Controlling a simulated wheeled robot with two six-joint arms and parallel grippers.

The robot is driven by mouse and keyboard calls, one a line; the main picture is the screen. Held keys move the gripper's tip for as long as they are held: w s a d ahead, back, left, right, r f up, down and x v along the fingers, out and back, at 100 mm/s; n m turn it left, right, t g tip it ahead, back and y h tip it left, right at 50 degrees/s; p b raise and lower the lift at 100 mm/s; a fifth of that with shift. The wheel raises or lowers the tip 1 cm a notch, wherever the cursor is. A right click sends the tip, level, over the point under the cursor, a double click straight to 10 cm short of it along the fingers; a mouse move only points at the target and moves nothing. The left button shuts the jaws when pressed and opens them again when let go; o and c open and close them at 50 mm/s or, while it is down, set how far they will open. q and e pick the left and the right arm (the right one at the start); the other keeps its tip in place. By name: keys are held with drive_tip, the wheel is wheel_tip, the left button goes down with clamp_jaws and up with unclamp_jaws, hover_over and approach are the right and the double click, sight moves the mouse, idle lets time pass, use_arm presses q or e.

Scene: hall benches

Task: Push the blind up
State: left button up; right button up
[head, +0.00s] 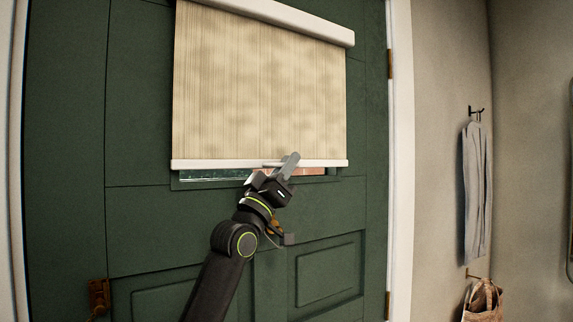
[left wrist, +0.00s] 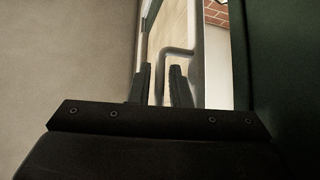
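The beige blind (head: 260,85) hangs over the window of a green door, with its white bottom bar (head: 215,163) near the lower edge of the glass. A thin grey handle (left wrist: 163,75) stands out from the bar in the left wrist view. My left gripper (head: 289,164) is at the middle of the bottom bar in the head view and hides part of it. In the left wrist view its two dark fingers (left wrist: 160,84) stand apart, with the handle's long side between them and a gap showing. Contact cannot be told. My right gripper is not in view.
A strip of window glass (head: 210,175) shows below the bar. The white blind housing (head: 285,17) is at the top. A brown latch (head: 99,296) is on the door's lower left. A grey cloth (head: 476,190) and a bag (head: 484,300) hang on the right wall.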

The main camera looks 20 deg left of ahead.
use_arm(q)
clamp_jaws()
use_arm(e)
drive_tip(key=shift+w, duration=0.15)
